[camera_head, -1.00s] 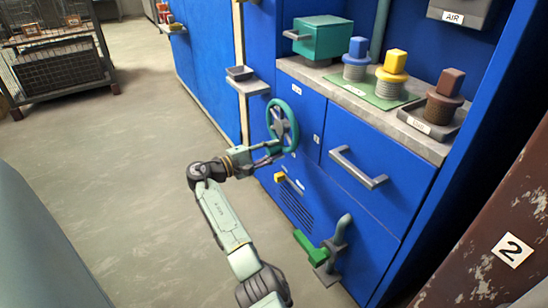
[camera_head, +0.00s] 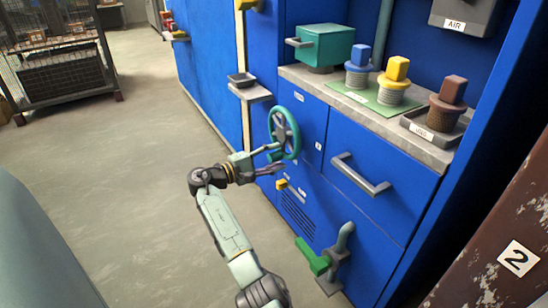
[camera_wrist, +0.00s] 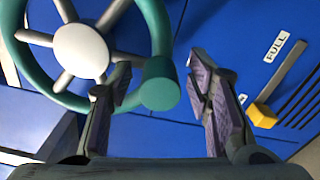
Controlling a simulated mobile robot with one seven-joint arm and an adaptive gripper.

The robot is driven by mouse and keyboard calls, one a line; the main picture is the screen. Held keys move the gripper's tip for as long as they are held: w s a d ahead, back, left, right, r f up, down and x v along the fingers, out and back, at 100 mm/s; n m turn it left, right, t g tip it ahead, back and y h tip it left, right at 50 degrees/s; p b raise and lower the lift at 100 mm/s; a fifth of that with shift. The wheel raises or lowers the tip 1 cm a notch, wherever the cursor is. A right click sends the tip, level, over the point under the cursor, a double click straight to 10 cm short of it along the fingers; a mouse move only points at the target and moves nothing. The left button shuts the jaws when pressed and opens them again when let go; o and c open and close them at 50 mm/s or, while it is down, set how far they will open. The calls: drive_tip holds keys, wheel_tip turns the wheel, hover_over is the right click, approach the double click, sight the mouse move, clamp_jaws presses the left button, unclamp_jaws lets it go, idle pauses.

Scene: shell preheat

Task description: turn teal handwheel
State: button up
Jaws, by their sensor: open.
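The teal handwheel (camera_head: 285,132) is mounted upright on the blue cabinet front, below the counter's left end. In the wrist view its pale hub (camera_wrist: 80,50), spokes and teal rim fill the upper left. A teal cylindrical knob (camera_wrist: 160,85) sits on the rim's lower right. My gripper (camera_head: 276,160) is open at the wheel's lower edge. In the wrist view the gripper (camera_wrist: 160,72) has one finger left of the knob, overlapping the rim, and the other right of it. A gap shows between the knob and the right finger. Contact at the left finger is unclear.
A yellow-tipped lever (camera_head: 282,184) by a FULL label lies just below the wheel. A small ledge tray (camera_head: 242,79) is above left.

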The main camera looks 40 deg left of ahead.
drive_tip(key=v, duration=1.2)
idle(0.4)
